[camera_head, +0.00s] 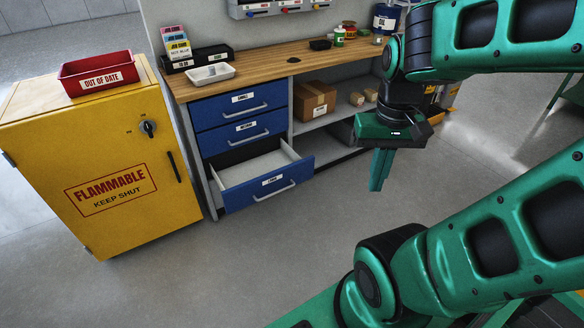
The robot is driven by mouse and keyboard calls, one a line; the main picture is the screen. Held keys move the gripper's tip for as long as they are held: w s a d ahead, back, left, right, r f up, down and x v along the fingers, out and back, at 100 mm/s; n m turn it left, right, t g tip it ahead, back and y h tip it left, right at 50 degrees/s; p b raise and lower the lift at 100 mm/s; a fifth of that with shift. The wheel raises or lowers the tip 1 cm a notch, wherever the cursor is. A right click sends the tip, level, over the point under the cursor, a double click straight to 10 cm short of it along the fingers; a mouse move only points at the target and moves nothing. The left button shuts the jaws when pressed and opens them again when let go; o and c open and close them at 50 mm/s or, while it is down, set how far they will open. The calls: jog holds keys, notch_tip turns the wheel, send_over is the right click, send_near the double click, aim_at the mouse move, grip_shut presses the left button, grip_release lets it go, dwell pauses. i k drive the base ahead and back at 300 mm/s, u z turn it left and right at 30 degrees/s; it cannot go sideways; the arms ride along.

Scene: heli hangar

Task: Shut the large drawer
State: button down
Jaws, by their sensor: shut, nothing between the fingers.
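The large drawer (268,187) is the lowest of three blue drawers in the workbench. It is pulled out, and its pale, empty-looking interior shows behind the blue front. It has a grey bar handle and a small white label too small to read. My gripper (376,187) points down, to the right of the drawer front and apart from it. Its green fingers are shut with nothing between them. The upper two blue drawers (239,103) are closed.
A yellow flammables cabinet (120,215) stands left of the workbench, with a red tray (98,75) on top. Open shelves right of the drawers hold a cardboard box (313,101). The grey floor (240,270) before the drawer is clear.

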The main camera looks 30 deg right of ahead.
aim_at(242, 185)
jog(key=i, duration=0.95)
jog(key=z, duration=0.05)
